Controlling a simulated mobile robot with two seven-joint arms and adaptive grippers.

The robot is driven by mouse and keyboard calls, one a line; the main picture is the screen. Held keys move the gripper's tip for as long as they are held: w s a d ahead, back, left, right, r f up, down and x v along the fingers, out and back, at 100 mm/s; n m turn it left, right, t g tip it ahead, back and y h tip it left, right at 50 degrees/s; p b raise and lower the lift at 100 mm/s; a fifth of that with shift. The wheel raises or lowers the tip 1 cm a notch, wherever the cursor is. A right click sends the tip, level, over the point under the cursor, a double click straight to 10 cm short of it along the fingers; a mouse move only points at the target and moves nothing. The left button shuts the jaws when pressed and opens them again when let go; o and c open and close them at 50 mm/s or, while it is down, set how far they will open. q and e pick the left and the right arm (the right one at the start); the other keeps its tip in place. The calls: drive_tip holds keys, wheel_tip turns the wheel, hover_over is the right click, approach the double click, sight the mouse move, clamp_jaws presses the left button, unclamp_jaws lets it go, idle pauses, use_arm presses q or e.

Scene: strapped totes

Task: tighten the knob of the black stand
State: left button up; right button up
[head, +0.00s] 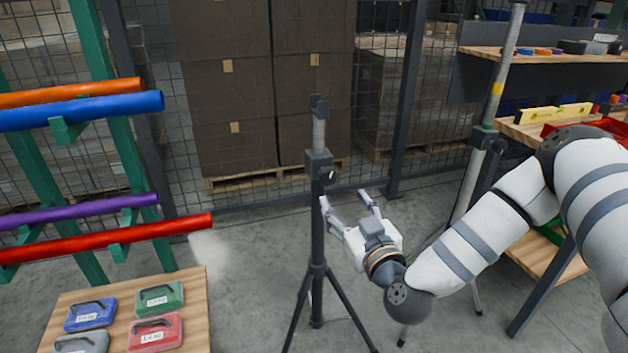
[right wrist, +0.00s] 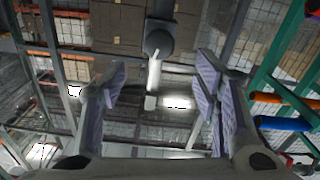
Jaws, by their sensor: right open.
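The black stand (head: 317,235) stands upright on a tripod in the middle of the head view, with a short grey pole above its dark collar. Its round black knob (head: 328,175) sits on the collar's front right side. In the right wrist view the picture is upside down, and the knob (right wrist: 158,40) shows above and between the fingertips. My right gripper (head: 344,197) is open and empty, just below and right of the knob, apart from it. In the right wrist view both purple-grey finger pads (right wrist: 161,78) are wide apart. My left gripper is not in view.
A second, taller stand (head: 490,100) with yellow tape leans behind my right arm. A rack with coloured tubes (head: 80,110) is at left, above a wooden table (head: 190,290) with several cases. A workbench (head: 540,130) is at right. Wire fencing and stacked boxes (head: 225,90) stand behind.

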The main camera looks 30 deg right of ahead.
sight(330, 181)
drive_tip(key=b+x, duration=0.1)
drive_tip(key=x, duration=1)
drive_tip(key=shift+s+f, duration=0.1)
drive_tip(key=shift+f, duration=0.05)
drive_tip(key=shift+w+d, duration=0.1)
drive_tip(key=shift+w, duration=0.2)
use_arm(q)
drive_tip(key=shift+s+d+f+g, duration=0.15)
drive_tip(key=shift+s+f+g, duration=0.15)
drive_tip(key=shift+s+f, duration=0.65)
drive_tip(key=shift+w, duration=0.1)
use_arm(e)
drive_tip(key=c, duration=1.2)
